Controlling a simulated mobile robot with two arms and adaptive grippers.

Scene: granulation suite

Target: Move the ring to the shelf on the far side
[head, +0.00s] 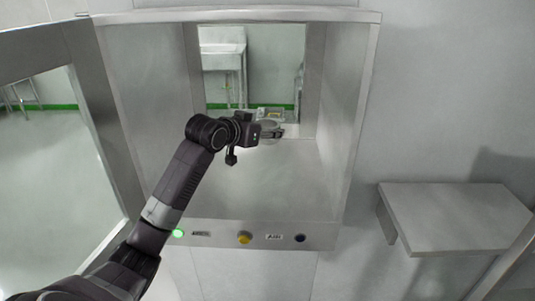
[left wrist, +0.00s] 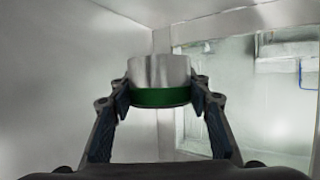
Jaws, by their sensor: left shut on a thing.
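The ring (left wrist: 160,73) is a short silver cylinder with a green band at its lower edge in the left wrist view. My left gripper (left wrist: 160,97) is shut on it, one finger on each side. In the head view my left arm reaches into the steel pass-through chamber (head: 250,190), and the gripper (head: 270,132) is toward its back, above the floor. Part of the ring is hidden there behind the wrist. The far-side shelf is not clearly visible; small items (head: 270,113) show low in the rear opening. My right gripper is in neither view.
The chamber's near door (head: 110,150) stands open at the left. The side walls and the top edge enclose my arm. A sink (head: 222,52) shows through the rear window or opening. An empty near-side shelf (head: 455,215) is at the right. Buttons line the front sill (head: 270,238).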

